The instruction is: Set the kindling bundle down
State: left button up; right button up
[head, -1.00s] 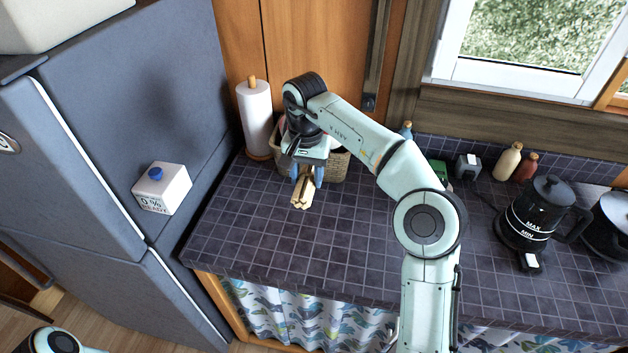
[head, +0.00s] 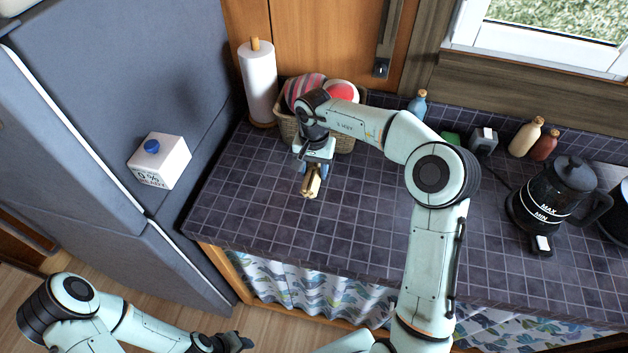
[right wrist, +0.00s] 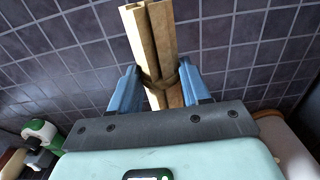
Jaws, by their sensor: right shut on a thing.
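The kindling bundle (head: 311,182) is a small sheaf of pale wood sticks with a band around it. My right gripper (head: 313,170) is shut on it over the dark tiled counter (head: 250,200), in front of the basket. In the right wrist view the bundle (right wrist: 152,45) sits between the two blue fingers (right wrist: 155,90), with tiles behind it. I cannot tell whether the bundle touches the counter. My left gripper (head: 236,343) is low at the bottom of the head view, away from the counter; its fingers are too small to read.
A wicker basket (head: 288,127) with striped and red things stands behind the gripper, beside a paper towel roll (head: 258,85). A black kettle (head: 548,195) and bottles (head: 525,137) stand at right. A fridge (head: 90,90) with a carton (head: 159,160) borders the left. The counter's front left is clear.

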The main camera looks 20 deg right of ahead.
jog(key=shift+f, duration=2.9)
jog(key=shift+f, duration=0.1)
jog(key=o, duration=1.1)
